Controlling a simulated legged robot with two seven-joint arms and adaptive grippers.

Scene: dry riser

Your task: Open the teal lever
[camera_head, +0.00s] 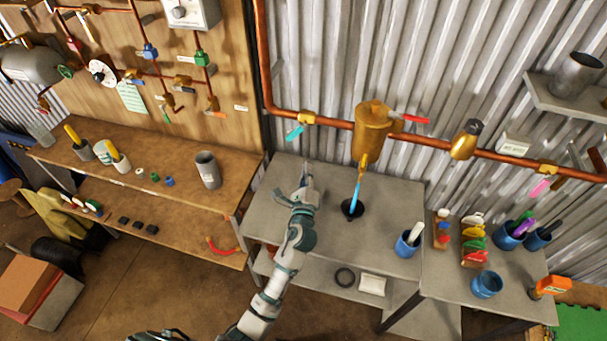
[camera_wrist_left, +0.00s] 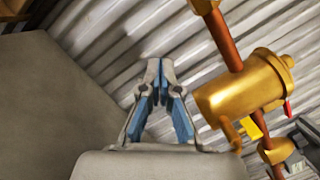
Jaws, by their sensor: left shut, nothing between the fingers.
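The teal lever (camera_head: 294,132) hangs down and to the left from a brass valve (camera_head: 307,118) on the copper pipe, left of a big brass canister (camera_head: 371,130). My left gripper (camera_head: 308,166) is below the lever, over the grey table by the corrugated wall, apart from the lever. In the left wrist view the gripper's fingers (camera_wrist_left: 160,64) are closed together with nothing between them. The canister (camera_wrist_left: 240,98) is to their right there, with a brass fitting (camera_wrist_left: 205,5) at the top edge. The teal lever does not show in that view. My right gripper is not in view.
A red lever (camera_head: 411,118) and a pink lever (camera_head: 541,187) are farther right on the pipe. Cups and coloured handles crowd the right table. The grey table's left part is clear.

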